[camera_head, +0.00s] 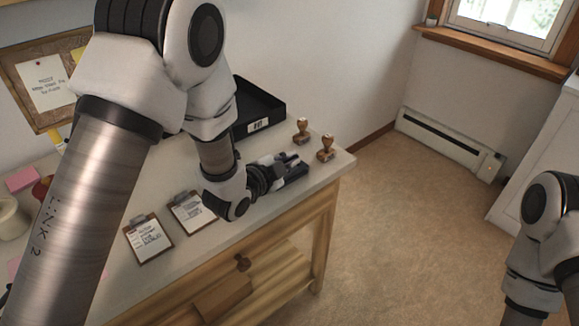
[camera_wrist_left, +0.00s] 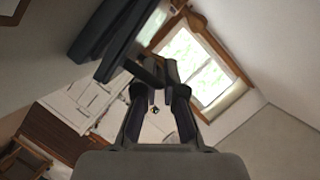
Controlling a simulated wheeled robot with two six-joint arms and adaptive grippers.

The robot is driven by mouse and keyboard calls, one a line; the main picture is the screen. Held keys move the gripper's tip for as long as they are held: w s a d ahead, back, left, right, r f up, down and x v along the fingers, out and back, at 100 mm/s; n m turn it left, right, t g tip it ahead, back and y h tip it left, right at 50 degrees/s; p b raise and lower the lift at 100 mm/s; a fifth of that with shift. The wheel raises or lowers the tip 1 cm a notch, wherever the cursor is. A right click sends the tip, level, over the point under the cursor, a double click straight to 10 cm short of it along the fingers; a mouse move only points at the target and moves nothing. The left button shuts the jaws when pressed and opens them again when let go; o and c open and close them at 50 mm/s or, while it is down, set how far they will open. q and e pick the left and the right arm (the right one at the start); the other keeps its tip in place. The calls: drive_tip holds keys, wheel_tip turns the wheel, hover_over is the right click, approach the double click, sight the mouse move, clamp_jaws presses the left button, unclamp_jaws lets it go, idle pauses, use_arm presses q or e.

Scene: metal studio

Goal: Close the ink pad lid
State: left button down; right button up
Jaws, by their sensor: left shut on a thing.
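The dark ink pad (camera_head: 296,172) lies near the right end of the table, partly hidden by my left gripper (camera_head: 282,163). My left arm reaches over the table from the left and the gripper points right at the pad. In the left wrist view the ink pad (camera_wrist_left: 125,38) shows as dark slabs at the upper left, touching or close to the fingertips. The left gripper (camera_wrist_left: 160,75) is shut on the ink pad lid there. The exact lid angle is hard to tell. My right arm shows at the lower right, but its gripper is out of view.
Two wooden stamps (camera_head: 302,130) (camera_head: 325,148) stand behind the pad near the table's right edge. A black tray (camera_head: 256,108) sits at the back. Two clipboards (camera_head: 148,238) (camera_head: 188,212) lie left of the gripper. The floor (camera_head: 400,230) right of the table is clear.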

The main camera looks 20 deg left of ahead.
use_arm(q)
drive_tip(key=shift+s+d+f+m+t+b, duration=0.15)
drive_tip(key=shift+d+f+m+t+b, duration=0.2)
drive_tip(key=shift+m+b, duration=0.4)
drive_tip(key=shift+a, duration=0.1)
drive_tip(key=c, duration=1.6)
unclamp_jaws()
drive_tip(key=shift+f, duration=0.1)
drive_tip(key=shift+o, duration=0.2)
drive_tip(key=v, duration=0.7)
drive_tip(key=shift+s, duration=0.2)
